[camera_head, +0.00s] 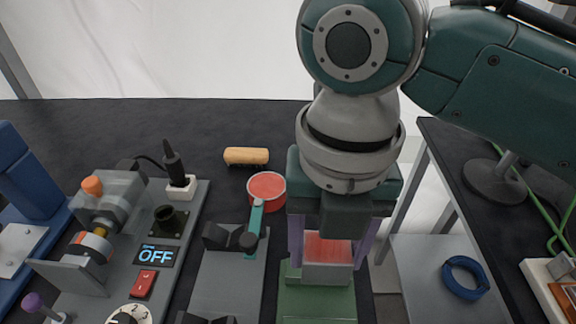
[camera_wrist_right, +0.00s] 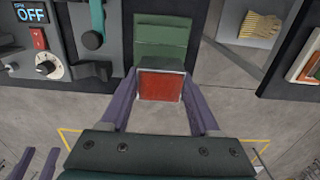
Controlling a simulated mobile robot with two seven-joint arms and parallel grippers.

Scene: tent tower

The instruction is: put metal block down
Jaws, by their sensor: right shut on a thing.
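The metal block (camera_head: 327,268) is grey with a red top face. My right gripper (camera_head: 327,247) points down with its purple fingers on either side of the block, shut on it. In the right wrist view the block's red face (camera_wrist_right: 160,86) sits between the fingertips. A green stepped piece (camera_head: 316,304) lies directly beneath and in front of the block in the head view; I cannot tell whether the block touches it. Two purple fingers of my left gripper (camera_wrist_right: 36,162) show apart and empty at the lower left of the right wrist view.
Left of the block is a grey clamp fixture (camera_head: 228,285) with a teal lever. A red round tin (camera_head: 266,187) and a tan roll (camera_head: 246,156) lie behind. A control panel (camera_head: 190,232) stands further left. The bench edge is close on the right, with a gap before another table (camera_head: 480,250).

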